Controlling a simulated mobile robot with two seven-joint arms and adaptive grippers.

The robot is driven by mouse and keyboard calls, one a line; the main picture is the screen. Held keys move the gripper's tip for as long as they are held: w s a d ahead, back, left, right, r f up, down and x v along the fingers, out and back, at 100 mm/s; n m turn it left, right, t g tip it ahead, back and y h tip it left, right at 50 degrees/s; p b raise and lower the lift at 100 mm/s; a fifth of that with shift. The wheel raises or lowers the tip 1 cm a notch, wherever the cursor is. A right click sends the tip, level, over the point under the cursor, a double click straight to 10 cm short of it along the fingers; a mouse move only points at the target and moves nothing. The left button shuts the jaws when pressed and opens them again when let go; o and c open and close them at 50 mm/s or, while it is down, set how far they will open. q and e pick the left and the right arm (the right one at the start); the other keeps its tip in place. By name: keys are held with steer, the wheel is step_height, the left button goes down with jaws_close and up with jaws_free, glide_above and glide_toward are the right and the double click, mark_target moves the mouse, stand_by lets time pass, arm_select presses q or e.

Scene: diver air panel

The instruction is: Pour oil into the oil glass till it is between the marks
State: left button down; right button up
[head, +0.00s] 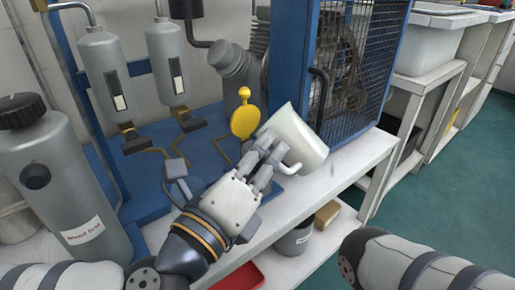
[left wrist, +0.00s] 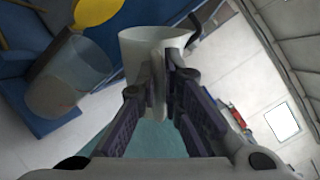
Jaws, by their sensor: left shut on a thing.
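My left gripper (head: 268,162) is shut on the handle of a white jug (head: 302,136), held tilted in front of the blue frame, right of a yellow round disc (head: 244,122). The white jug (left wrist: 146,55) stands beyond my fingers in the left wrist view, with its handle between the left gripper's fingers (left wrist: 162,75). A clear glass cylinder (left wrist: 68,80), which looks like the oil glass, is left of the jug, apart from it, below the yellow disc (left wrist: 97,10). I cannot make out marks or an oil level. My right gripper is out of view.
Two grey filter bottles (head: 104,70) hang on the blue frame. A large grey bottle (head: 58,185) with a black cap stands at the left. A caged fan (head: 350,60) is behind the jug. A grey pot (head: 294,238) and brown block (head: 327,214) sit on the lower shelf.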

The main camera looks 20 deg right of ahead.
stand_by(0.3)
arm_select(q)
steer(key=shift+w+a+r+n+t, duration=0.1)
steer(key=shift+r+n+t, duration=0.15)
steer(key=shift+n, duration=0.7)
steer(key=shift+w+a+r+n+t, duration=0.15)
steer(key=shift+r+n, duration=0.1)
steer(key=shift+n, duration=0.7)
stand_by(3.3)
steer(key=m, duration=0.1)
steer(key=f+m, duration=0.1)
steer(key=m, duration=0.1)
steer(key=shift+s+d+f+m+g, duration=0.2)
steer(key=shift+s+d+m+g, duration=0.1)
steer(key=shift+m, duration=0.1)
steer(key=shift+d+r+m+p, duration=0.1)
steer(key=shift+r+m+p, duration=0.5)
steer(key=shift+m, duration=0.6)
steer(key=shift+f, duration=0.25)
steer(key=shift+s, duration=0.1)
steer(key=shift+s+d+f+m+g, duration=0.3)
steer(key=shift+s+d+m+g, duration=0.1)
steer(key=shift+m, duration=0.6)
